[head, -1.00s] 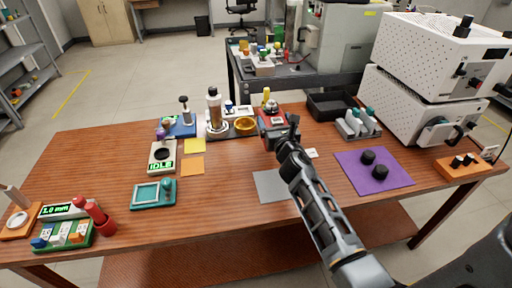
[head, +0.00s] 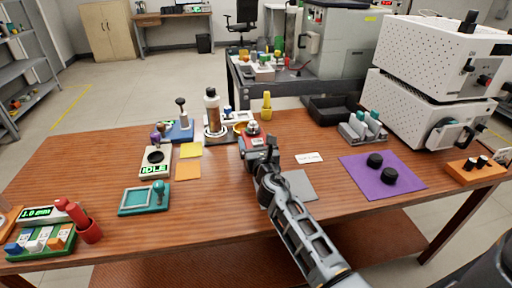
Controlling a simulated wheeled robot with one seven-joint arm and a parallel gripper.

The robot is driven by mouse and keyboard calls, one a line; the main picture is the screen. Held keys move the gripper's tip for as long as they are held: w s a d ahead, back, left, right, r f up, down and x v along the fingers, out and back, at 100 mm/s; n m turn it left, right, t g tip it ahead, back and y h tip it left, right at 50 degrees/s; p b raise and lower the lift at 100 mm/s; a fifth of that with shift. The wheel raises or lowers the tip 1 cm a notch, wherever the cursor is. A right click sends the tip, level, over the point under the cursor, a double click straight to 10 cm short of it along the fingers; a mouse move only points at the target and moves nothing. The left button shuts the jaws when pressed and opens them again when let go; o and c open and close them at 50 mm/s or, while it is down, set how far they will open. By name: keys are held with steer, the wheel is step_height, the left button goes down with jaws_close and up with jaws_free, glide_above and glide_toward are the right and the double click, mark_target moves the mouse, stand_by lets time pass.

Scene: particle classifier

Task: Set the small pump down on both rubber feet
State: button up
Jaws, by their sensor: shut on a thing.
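The small pump, a red block with a pale round top (head: 253,132), is at the end of my arm near the middle of the table. My gripper (head: 258,150) is shut on it; the fingertips are mostly hidden behind my wrist. I cannot tell whether the pump's underside is clear of the table. Two black round rubber feet (head: 375,160) (head: 389,176) sit apart on a purple mat (head: 412,185), to the right of my gripper.
A grey pad (head: 300,184) lies beside my forearm, with a white label (head: 309,158) behind it. A yellow bottle (head: 266,106) and a black tray (head: 328,110) stand behind. A grey rack (head: 362,128) stands behind the mat. An orange block (head: 472,169) is at far right.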

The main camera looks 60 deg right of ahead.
steer(key=shift+r, duration=0.15)
steer(key=o, duration=1.4)
